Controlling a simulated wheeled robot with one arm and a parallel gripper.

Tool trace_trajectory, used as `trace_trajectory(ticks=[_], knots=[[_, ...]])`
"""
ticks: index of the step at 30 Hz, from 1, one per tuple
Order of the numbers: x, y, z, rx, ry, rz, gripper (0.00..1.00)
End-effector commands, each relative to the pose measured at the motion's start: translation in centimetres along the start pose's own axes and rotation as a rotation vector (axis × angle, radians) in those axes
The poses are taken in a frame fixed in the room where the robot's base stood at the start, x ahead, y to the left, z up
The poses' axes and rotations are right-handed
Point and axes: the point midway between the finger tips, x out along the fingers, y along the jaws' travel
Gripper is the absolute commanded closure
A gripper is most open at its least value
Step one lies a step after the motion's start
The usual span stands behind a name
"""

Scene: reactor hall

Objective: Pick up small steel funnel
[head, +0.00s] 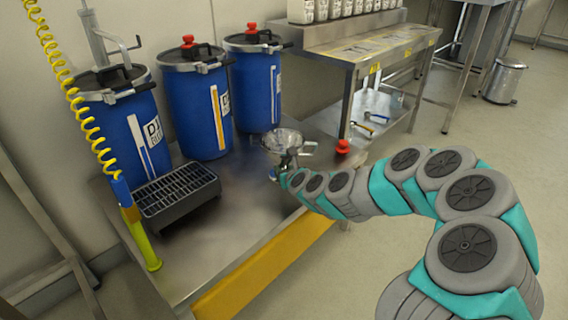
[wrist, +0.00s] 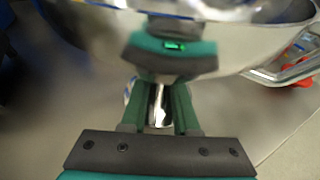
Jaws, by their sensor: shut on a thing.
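The small steel funnel (head: 286,143) is a shiny bowl with a side handle, upright at the right part of the steel bench. In the wrist view the funnel's bowl (wrist: 100,28) fills the top and reflects my gripper. My gripper (wrist: 159,100) is shut on the funnel's narrow stem below the bowl, with the stem between its two green fingers. In the head view my gripper (head: 283,180) is at the funnel's lower part, partly hidden by my arm. I cannot tell whether the funnel touches the bench.
Several blue drums, including one at the left (head: 135,135), stand along the back of the bench (head: 235,215). A black grated tray (head: 177,192) and a yellow coiled hose (head: 60,70) are at the left. A red knob (head: 343,147) is right of the funnel. The bench front is clear.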

Motion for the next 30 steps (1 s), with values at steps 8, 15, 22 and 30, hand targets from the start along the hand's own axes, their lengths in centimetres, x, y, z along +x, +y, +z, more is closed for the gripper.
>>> trace_trajectory(ticks=[8, 15, 22, 30], knots=[[0.0, 0.0, 0.1, -0.001, -0.001, -0.001, 1.00], [-0.1, 0.0, 0.2, -0.001, -0.002, 0.000, 1.00], [-0.6, 0.0, 1.4, -0.001, -0.003, -0.001, 1.00], [-2.1, -0.5, 3.1, 0.004, -0.001, -0.003, 1.00]])
